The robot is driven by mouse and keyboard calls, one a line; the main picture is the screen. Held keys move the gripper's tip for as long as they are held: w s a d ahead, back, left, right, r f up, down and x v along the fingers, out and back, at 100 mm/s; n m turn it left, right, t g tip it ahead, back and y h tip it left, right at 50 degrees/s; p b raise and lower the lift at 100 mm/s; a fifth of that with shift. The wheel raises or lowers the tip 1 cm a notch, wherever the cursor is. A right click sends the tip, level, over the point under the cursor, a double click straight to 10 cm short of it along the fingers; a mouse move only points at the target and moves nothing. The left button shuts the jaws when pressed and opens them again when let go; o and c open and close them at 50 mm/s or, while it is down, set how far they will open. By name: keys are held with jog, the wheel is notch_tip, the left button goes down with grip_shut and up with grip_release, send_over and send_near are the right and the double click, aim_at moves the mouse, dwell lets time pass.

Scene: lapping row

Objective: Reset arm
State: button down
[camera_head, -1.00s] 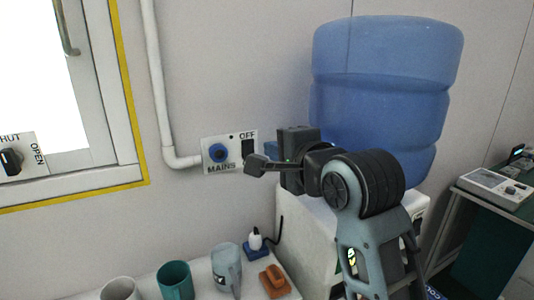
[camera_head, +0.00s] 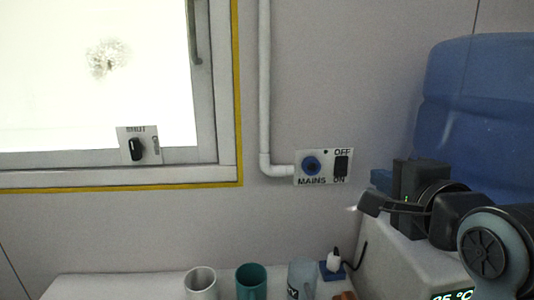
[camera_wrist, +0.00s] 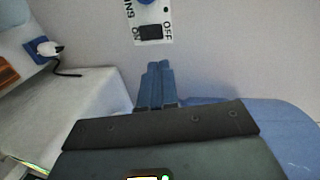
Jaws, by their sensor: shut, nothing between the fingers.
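My gripper (camera_head: 366,206) is shut and empty, to the lower right of the mains switch panel (camera_head: 323,180) and apart from it. Its closed fingers also show in the wrist view (camera_wrist: 157,86), pointing towards the wall below the panel. The panel has a blue round part (camera_head: 311,166) and a black rocker (camera_head: 341,166) between the words OFF and ON.
A white shelf (camera_head: 110,288) below holds a white mug (camera_head: 201,284), a teal mug (camera_head: 251,281) and a grey mug (camera_head: 302,278). A plug (camera_head: 334,264) with a black cord stands beside them. A window with a SHUT/OPEN knob (camera_head: 137,149) is at left.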

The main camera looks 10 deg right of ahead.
jog(key=s+f+n, duration=0.9)
jog(key=s+f, duration=0.9)
jog(key=f, duration=0.2)
jog(key=s+a+n+g, duration=0.1)
jog(key=s+n, duration=0.7)
jog(key=s, duration=1.5)
jog(key=shift+a+f+n, duration=0.3)
jog(key=shift+f, duration=0.05)
